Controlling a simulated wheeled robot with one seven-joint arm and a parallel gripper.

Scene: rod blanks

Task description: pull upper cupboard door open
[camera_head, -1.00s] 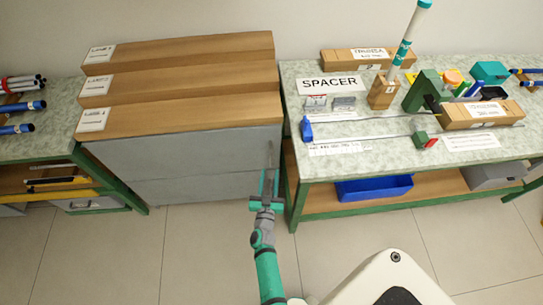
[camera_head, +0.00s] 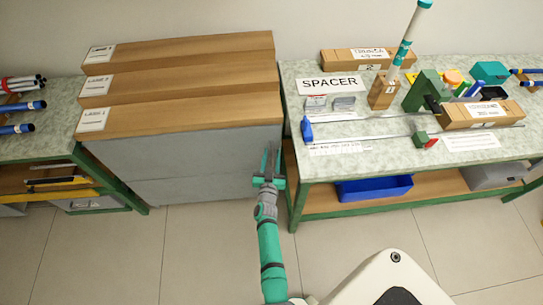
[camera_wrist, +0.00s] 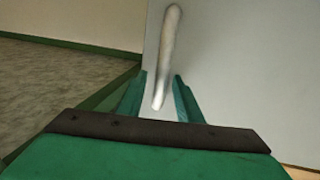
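The grey cupboard front stands below the stepped wooden lanes, with an upper door (camera_head: 180,152) above a lower panel (camera_head: 205,187). Both look shut. A slim upright metal handle (camera_head: 269,158) is at the upper door's right side; it shows large in the wrist view (camera_wrist: 168,50). My gripper (camera_head: 268,176) is in front of the door at the handle. In the wrist view my gripper (camera_wrist: 160,76) has its two green fingers apart, with the handle's lower end appearing between them and a gap on each side. Whether it touches the handle cannot be told.
A green-framed workbench (camera_head: 330,176) stands close on the right, with a blue bin (camera_head: 374,188) on its lower shelf. Another bench (camera_head: 45,145) stands at left. The tiled floor (camera_head: 205,250) before the cupboard is clear.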

